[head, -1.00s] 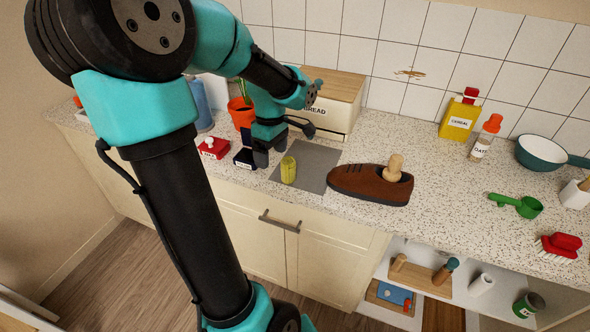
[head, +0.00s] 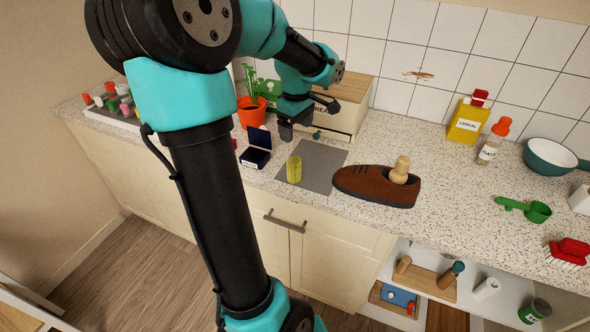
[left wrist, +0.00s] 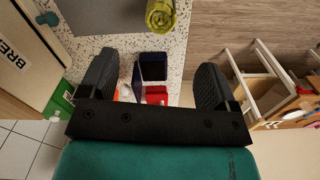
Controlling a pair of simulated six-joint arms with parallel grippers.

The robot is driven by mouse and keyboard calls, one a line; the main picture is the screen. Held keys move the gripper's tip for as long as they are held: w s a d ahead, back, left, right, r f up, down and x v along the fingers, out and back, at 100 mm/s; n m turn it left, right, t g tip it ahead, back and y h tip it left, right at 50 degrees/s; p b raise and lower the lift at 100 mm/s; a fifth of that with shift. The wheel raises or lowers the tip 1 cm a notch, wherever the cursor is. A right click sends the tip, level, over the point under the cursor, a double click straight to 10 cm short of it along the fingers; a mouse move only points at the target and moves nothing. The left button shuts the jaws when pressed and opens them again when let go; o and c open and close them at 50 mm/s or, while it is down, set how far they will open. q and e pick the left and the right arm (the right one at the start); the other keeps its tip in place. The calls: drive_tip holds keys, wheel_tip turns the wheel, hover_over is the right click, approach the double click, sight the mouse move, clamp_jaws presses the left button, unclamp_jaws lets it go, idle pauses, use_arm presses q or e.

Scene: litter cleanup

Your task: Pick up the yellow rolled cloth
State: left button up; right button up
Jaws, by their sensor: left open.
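The yellow rolled cloth (head: 294,169) stands upright on a grey mat (head: 322,168) on the counter. It also shows at the top edge of the left wrist view (left wrist: 160,14), partly cut off. My left gripper (head: 297,128) is above the counter behind the cloth, in front of the bread box, apart from the cloth. In the left wrist view its two black fingers (left wrist: 154,80) are spread wide with nothing held between them. My right gripper is in neither view.
A brown shoe (head: 375,186) with a wooden figure stands right of the mat. An open dark blue box (head: 256,157) is to its left. The bread box (head: 343,106) and a potted plant (head: 251,112) are behind.

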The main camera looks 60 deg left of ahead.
sight(296, 160)
use_arm(q)
wheel_tip(296, 160, down, 10)
drive_tip(key=shift+f, duration=0.25)
idle(0.3)
drive_tip(key=shift+f, duration=2.6)
drive_tip(key=c, duration=1)
drive_tip(key=shift+r, duration=0.1)
wheel_tip(296, 160, up, 10)
drive_tip(key=shift+f, duration=0.1)
